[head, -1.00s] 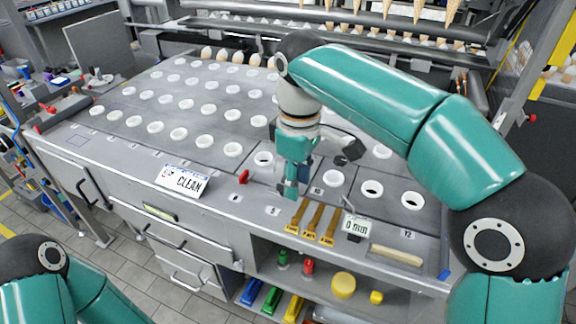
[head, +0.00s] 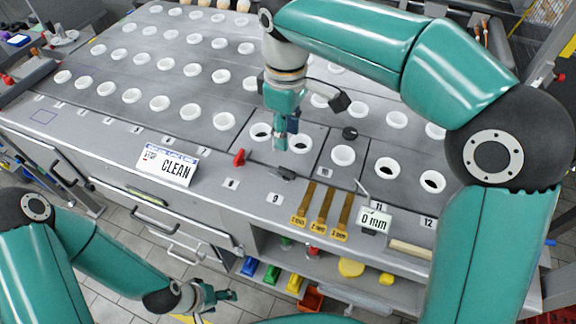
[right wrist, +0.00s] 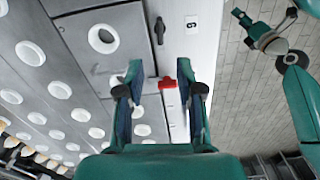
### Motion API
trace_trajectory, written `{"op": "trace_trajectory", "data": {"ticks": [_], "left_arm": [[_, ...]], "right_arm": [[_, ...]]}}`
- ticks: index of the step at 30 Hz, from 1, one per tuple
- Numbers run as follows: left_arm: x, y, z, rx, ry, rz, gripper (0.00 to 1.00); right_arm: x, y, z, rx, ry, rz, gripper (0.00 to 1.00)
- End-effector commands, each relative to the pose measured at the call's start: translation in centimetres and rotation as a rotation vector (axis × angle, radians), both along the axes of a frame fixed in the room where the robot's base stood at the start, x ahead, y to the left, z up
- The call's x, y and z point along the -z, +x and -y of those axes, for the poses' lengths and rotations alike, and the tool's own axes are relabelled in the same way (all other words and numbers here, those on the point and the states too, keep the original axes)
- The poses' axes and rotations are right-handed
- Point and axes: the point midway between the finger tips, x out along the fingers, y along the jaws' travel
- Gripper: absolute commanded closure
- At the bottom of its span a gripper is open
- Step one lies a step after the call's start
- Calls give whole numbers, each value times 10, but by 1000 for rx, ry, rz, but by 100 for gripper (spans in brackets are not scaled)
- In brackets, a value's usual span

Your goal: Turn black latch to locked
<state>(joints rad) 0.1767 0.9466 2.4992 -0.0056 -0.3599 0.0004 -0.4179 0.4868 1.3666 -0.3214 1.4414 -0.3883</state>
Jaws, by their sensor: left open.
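A black latch (head: 283,173) sits on the table's front rim near the 9 label; it also shows in the right wrist view (right wrist: 159,29). A red latch (head: 239,157) sits to its left and shows between my right fingertips (right wrist: 167,82) in the right wrist view. My right gripper (head: 281,141) points down above the rim near both latches; in the right wrist view its two fingers (right wrist: 157,76) are apart with nothing held. My left gripper (head: 224,297) is open, low in front of the drawers, away from the latches.
The grey table top (head: 100,65) has rows of white-ringed holes. A CLEAN sign (head: 167,166), wooden gauges (head: 322,213) and a 0 mm sign (head: 373,218) stand along the front. A black knob (head: 349,133) sits to the right.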

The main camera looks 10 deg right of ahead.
Motion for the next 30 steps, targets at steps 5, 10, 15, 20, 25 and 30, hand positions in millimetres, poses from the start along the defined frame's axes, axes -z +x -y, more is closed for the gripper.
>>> {"op": "trace_trajectory", "data": {"ticks": [5, 10, 15, 20, 25, 30], "left_arm": [[3, 0, 0, 0, 0, 0, 39], [3, 0, 0, 0, 0, 1, 39], [2, 0, 0, 0, 0, 1, 39], [2, 0, 0, 0, 0, 1, 39], [2, 0, 0, 0, 0, 1, 39], [2, 0, 0, 0, 0, 1, 39]], "right_arm": [[42, -1, 1, 1, -2, -7, 64], [77, -1, 1, 1, -3, -5, 64], [103, 0, 1, 2, -2, -4, 64], [116, 0, 1, 2, -1, -1, 64], [120, 0, 0, 1, -1, -1, 64], [119, 0, 0, 0, -1, -1, 64]]}}
